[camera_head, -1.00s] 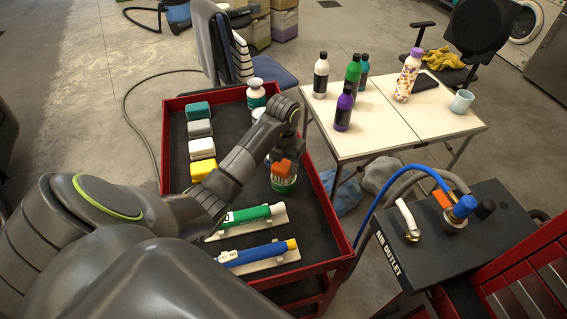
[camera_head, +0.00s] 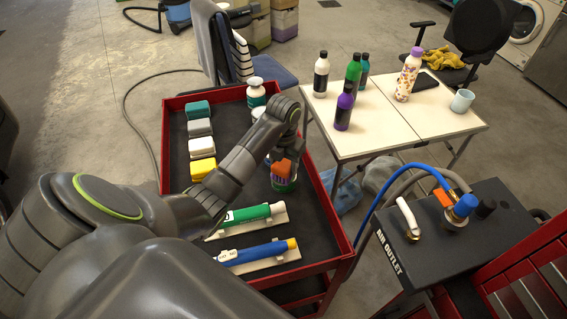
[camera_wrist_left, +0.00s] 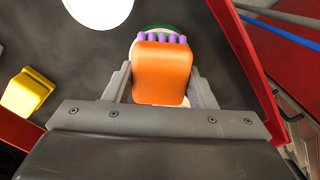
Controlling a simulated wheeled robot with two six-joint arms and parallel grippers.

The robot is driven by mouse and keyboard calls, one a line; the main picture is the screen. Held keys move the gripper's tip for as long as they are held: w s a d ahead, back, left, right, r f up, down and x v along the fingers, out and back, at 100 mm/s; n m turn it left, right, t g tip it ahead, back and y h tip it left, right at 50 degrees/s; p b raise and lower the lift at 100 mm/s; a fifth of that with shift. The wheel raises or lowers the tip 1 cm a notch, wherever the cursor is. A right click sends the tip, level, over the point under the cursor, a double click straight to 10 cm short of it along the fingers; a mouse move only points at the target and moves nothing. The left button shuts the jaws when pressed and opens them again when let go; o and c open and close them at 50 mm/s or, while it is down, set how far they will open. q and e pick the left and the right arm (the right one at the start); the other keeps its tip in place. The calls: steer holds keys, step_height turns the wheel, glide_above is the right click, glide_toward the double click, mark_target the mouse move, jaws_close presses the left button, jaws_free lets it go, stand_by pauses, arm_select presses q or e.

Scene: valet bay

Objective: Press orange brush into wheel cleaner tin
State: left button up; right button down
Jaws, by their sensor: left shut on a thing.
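My left gripper (camera_head: 288,155) is shut on the orange brush (camera_head: 282,168) above the right part of the red cart. In the left wrist view the orange brush (camera_wrist_left: 162,70) sits between the two fingers, with a row of purple bristles at its far edge. The wheel cleaner tin (camera_head: 284,184), green-sided, stands on the cart's dark mat right below the brush. In the wrist view only the tin's green rim (camera_wrist_left: 160,28) shows past the bristles. I cannot tell how deep the bristles sit in the tin. My right gripper is not in view.
The red cart (camera_head: 340,240) has raised walls. Sponge blocks (camera_head: 201,147) line its left side, and a green tool (camera_head: 246,215) and a blue tool (camera_head: 258,253) lie in front. A white-and-green bottle (camera_head: 256,93) stands behind. A table (camera_head: 400,125) with bottles is at right.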

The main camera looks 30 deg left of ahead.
mark_target(284, 163)
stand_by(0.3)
arm_select(q)
steer(key=shift+r+p, duration=0.8)
steer(key=shift+r, duration=0.1)
steer(key=shift+r+p, duration=1.9)
steer(key=shift+r, duration=0.75)
steer(key=shift+f, duration=0.15)
